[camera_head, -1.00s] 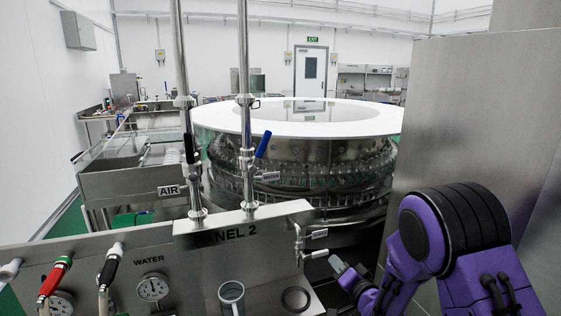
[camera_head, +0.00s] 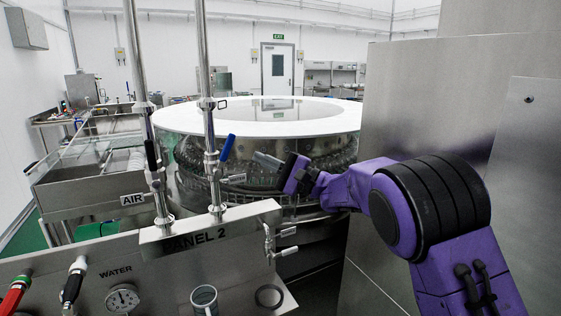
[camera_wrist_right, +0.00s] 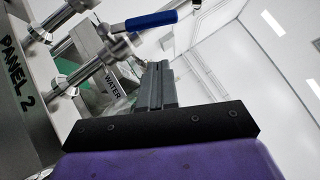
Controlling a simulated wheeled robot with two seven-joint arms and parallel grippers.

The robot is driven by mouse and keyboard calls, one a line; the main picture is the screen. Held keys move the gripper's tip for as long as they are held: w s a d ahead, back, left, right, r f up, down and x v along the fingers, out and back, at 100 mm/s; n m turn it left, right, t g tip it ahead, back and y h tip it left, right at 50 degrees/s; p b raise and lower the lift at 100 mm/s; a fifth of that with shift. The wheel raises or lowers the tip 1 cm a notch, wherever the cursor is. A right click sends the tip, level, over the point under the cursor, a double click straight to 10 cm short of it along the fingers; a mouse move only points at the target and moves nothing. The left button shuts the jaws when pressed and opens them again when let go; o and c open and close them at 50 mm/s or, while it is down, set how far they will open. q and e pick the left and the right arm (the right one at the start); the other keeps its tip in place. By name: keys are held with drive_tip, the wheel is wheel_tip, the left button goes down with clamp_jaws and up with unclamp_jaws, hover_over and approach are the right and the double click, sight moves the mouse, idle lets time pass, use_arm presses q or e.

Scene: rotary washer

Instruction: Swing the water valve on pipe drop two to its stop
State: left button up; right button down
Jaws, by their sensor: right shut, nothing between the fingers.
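The water valve has a blue lever handle (camera_head: 227,147) on the second vertical pipe (camera_head: 208,98). The lever slants up and to the right from the pipe. Its tag (camera_head: 234,179) reads WATER. In the right wrist view the blue handle (camera_wrist_right: 150,21) lies across the top, above the fingers. My right gripper (camera_head: 265,161) is shut and empty, pointing left at about the lever's height, to the right of it. Its fingers (camera_wrist_right: 157,85) show in the wrist view, apart from the handle. My left gripper is not in view.
The first pipe (camera_head: 137,62) carries a dark handle (camera_head: 151,155) and an AIR tag (camera_head: 132,199). Both pipes rise from the PANEL 2 box (camera_head: 215,228). A large round washer (camera_head: 260,118) stands behind. A steel cabinet wall (camera_head: 450,100) stands on the right.

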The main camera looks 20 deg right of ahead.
sight(225, 154)
drive_tip(key=a, duration=0.1)
drive_tip(key=a+r+p, duration=0.1)
drive_tip(key=a, duration=0.1)
drive_tip(key=w+a+r, duration=0.1)
drive_tip(key=shift+a+r, duration=0.1)
drive_tip(key=shift+a, duration=0.2)
drive_tip(key=shift+p, duration=0.35)
